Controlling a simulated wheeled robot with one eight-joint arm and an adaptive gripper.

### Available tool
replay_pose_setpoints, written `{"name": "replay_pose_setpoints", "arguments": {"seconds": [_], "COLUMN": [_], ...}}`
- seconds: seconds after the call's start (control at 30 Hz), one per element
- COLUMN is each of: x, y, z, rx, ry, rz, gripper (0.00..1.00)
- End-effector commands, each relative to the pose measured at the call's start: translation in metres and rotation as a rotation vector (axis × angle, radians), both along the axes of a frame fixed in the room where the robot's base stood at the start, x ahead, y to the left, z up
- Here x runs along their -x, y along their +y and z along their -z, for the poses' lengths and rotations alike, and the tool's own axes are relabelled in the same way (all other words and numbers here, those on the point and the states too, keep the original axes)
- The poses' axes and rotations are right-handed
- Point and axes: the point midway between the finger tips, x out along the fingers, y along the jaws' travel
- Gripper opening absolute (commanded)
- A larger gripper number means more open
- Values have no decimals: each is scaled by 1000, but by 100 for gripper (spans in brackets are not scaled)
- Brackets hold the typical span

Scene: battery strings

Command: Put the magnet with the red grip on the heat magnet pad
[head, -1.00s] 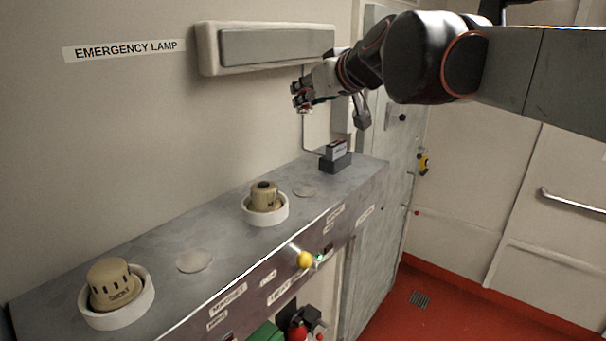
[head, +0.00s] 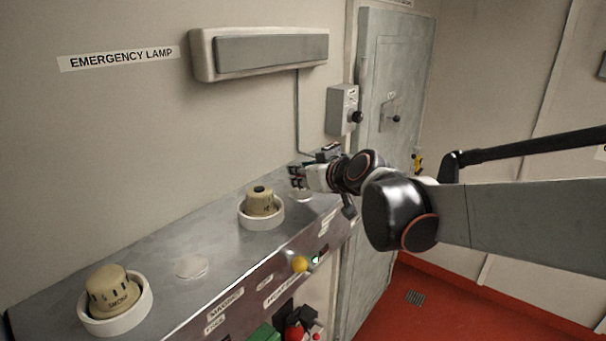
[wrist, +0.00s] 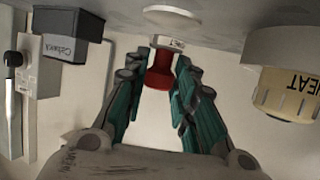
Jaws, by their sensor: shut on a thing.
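My gripper (head: 297,177) is shut on the magnet with the red grip, low above the shelf near the heat pad. In the wrist view the red grip (wrist: 158,72) is between the green-padded fingers (wrist: 160,85). Its pale labelled end (wrist: 170,43) points toward the shelf. The heat magnet pad (head: 301,196) is a pale flat disc right of the heat detector (head: 260,203). In the wrist view, turned upside down, the pad (wrist: 172,15) shows at the top. Whether the magnet touches it I cannot tell. The head view hardly shows the magnet.
The heat detector (wrist: 288,92) stands close by in its white ring. A dark box with a label (wrist: 68,45) is on the other side. The smoke detector (head: 112,290) and another pale disc (head: 191,266) are farther left. The wall is behind.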

Motion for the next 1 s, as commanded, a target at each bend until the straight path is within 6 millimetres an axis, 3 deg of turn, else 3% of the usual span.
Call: {"name": "replay_pose_setpoints", "arguments": {"seconds": [0.13,0.53,0.57,0.63,1.0], "x": [0,0,0,0,0], "y": [0,0,0,0,0], "z": [13,18,17,17,15], "rx": [0,0,0,0,0], "ry": [0,0,0,0,0], "rz": [0,0,0,0,0], "gripper": [1,1,32,45,45]}}
